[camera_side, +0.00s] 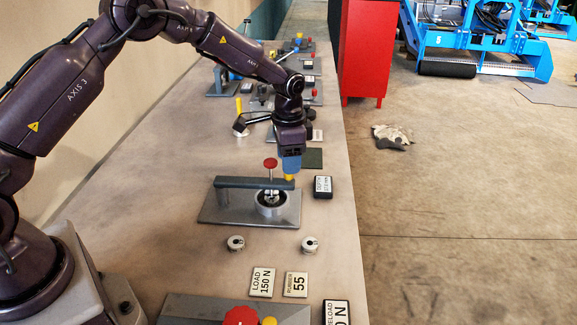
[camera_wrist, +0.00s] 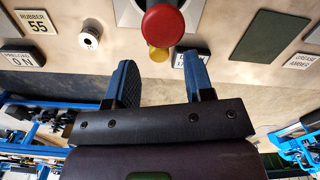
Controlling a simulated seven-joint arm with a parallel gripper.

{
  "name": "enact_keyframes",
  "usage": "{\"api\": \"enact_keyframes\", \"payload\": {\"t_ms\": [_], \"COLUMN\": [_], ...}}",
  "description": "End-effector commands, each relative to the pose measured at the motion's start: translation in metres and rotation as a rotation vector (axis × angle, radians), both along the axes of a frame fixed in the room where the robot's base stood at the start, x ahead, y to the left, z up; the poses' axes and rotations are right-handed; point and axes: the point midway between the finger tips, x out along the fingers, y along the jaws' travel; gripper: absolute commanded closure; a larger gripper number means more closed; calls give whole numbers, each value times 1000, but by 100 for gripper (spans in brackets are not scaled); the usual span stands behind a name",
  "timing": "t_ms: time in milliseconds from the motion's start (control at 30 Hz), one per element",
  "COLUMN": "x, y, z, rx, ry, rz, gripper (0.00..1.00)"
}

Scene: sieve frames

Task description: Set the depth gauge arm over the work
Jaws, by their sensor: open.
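The depth gauge is a dark bar arm (camera_side: 240,183) on a grey metal plate (camera_side: 225,210). A red knob (camera_side: 270,163) stands above the bar, and a yellow tip (camera_side: 289,178) is at its right end. A round metal ring (camera_side: 271,208), which looks like the work, sits on the plate just in front of the bar in the picture. My gripper (camera_side: 291,168) is open, fingers down, just above the yellow tip. In the wrist view, the red knob (camera_wrist: 162,24) and yellow tip (camera_wrist: 158,54) show between the blue fingers (camera_wrist: 158,62); contact is unclear.
A black depth display (camera_side: 323,187) sits right of the plate. Two small metal spools (camera_side: 236,243) (camera_side: 310,244) and the load (camera_side: 262,282) and rubber (camera_side: 296,284) labels lie in front. Other fixtures stand farther back. The bench's right edge is near the display.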

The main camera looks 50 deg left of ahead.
Motion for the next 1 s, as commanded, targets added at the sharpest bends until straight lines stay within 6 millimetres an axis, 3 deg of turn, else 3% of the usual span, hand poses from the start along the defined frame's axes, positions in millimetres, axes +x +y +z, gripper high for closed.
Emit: {"api": "enact_keyframes", "payload": {"t_ms": [200, 400, 600, 1000], "x": [1, 1, 0, 1], "y": [1, 0, 0, 0], "z": [52, 87, 101, 102], "rx": [1, 1, 0, 0], "ry": [-4, -3, 1, -4], "rz": [0, 0, 0, 28], "gripper": [52, 52, 52, 52]}}
